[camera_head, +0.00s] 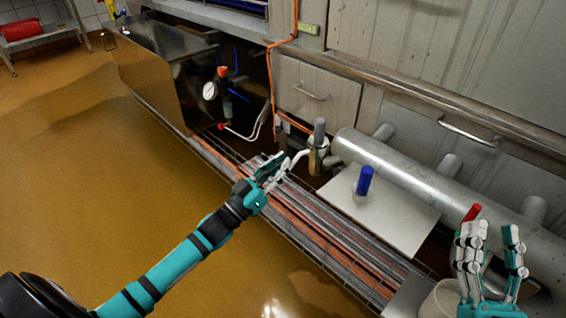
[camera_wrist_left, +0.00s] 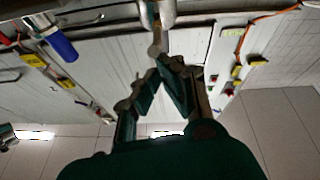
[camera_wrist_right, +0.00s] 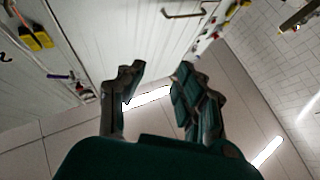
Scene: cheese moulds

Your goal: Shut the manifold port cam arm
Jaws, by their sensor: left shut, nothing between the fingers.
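The manifold (camera_head: 430,190) is a thick steel pipe with short stubs along the right. At its left end stands a port coupling (camera_head: 316,160) with a grey upright handle (camera_head: 319,130). A pale curved piece that looks like the cam arm (camera_head: 300,156) juts left and down from the coupling. My left gripper (camera_head: 281,166) is shut and empty at the outer end of this piece; I cannot tell whether they touch. In the left wrist view, its fingertips (camera_wrist_left: 164,66) meet just below the coupling (camera_wrist_left: 157,12). My right gripper (camera_head: 490,240) is open and empty at the lower right.
A blue handle (camera_head: 365,180) stands over a pale plate (camera_head: 385,212) right of the coupling. A red handle (camera_head: 472,212) is beside my right gripper, with a white bucket (camera_head: 436,302) below. Open floor (camera_head: 110,180) lies left.

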